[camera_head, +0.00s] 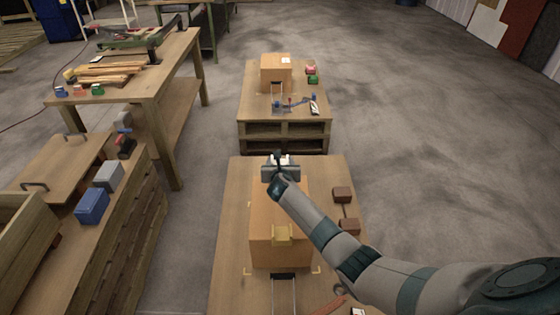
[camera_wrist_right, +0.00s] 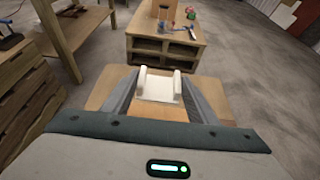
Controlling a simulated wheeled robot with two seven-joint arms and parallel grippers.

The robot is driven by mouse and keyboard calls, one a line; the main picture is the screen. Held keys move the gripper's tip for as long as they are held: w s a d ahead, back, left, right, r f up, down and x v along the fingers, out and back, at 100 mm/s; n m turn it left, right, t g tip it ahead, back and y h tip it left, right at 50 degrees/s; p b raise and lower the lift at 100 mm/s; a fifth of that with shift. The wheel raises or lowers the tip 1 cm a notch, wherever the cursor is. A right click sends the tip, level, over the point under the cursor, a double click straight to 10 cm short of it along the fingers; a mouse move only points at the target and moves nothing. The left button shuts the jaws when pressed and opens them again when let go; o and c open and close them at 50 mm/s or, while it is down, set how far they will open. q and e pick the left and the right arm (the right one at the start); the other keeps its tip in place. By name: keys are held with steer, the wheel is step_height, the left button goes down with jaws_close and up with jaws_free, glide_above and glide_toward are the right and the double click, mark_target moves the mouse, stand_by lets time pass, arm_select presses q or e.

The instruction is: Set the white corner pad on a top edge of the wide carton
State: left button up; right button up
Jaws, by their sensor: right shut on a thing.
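The wide carton (camera_head: 262,222) stands on the near wooden table. My right gripper (camera_head: 281,163) is over the far end of the carton's top. It is shut on the white corner pad (camera_wrist_right: 160,88), which sits between the two grey fingers in the right wrist view. In the head view only a bit of the white pad (camera_head: 286,158) shows beyond the gripper. The carton's top (camera_wrist_right: 158,113) shows just below the pad in the wrist view. I cannot tell whether the pad touches the carton. My left gripper is not in view.
A yellow corner pad (camera_head: 283,233) sits on the carton's near top edge. Brown blocks (camera_head: 342,194) lie right of the carton. A farther table (camera_head: 255,100) holds a smaller carton (camera_head: 275,74). A workbench with a blue box (camera_head: 92,206) stands left.

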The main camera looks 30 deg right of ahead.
steer(key=shift+f+b, duration=1.1)
steer(key=shift+f, duration=0.75)
steer(key=shift+f+b, duration=1.65)
steer(key=shift+f, duration=0.65)
steer(key=o, duration=1.2)
steer(key=shift+d, duration=0.1)
steer(key=shift+c, duration=0.2)
steer(key=shift+f, duration=0.1)
